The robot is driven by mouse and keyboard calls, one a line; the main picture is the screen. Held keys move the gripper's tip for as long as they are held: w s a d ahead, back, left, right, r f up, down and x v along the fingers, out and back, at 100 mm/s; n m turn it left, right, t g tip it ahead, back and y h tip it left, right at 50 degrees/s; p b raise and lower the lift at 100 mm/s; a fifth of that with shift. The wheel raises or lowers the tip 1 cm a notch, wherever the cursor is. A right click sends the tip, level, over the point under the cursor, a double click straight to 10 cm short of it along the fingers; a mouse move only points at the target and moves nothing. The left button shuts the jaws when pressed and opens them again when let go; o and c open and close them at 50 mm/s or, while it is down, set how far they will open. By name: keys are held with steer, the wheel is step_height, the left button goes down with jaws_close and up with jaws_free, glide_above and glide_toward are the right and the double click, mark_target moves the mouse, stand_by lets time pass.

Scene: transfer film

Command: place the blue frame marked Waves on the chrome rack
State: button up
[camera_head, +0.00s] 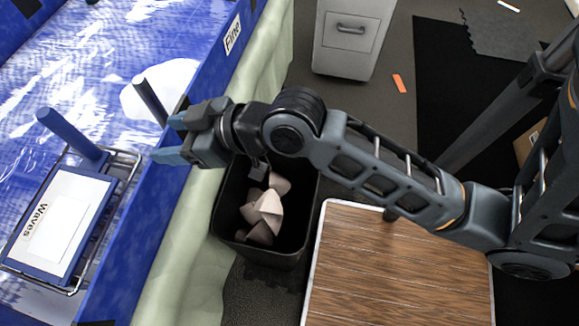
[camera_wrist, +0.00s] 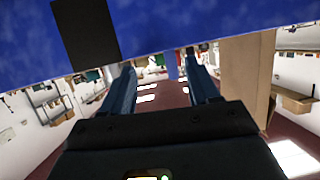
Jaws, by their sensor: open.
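The blue frame marked Waves (camera_head: 94,197) holds a white sheet and has an upright blue handle (camera_head: 70,135) at its far end. It lies on the chrome rack (camera_head: 128,165), whose wire edges show around it at the left of the head view. My gripper (camera_head: 170,138) is open and empty, to the right of the frame and apart from it, over the tank's right wall. In the wrist view my gripper (camera_wrist: 158,72) has its two blue fingers spread with nothing between them. The frame is not recognisable in the wrist view.
A black bin (camera_head: 291,238) with crumpled pale pieces is below my arm. A wooden-topped table (camera_head: 400,270) and grey cabinet (camera_head: 345,38) stand right of the tank.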

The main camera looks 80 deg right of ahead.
steer(key=s+a+r, duration=0.1)
steer(key=s, duration=1.1)
steer(key=s+a+r+t+h, duration=0.1)
steer(key=s+a, duration=0.1)
steer(key=s, duration=1)
steer(key=shift+r, duration=0.1)
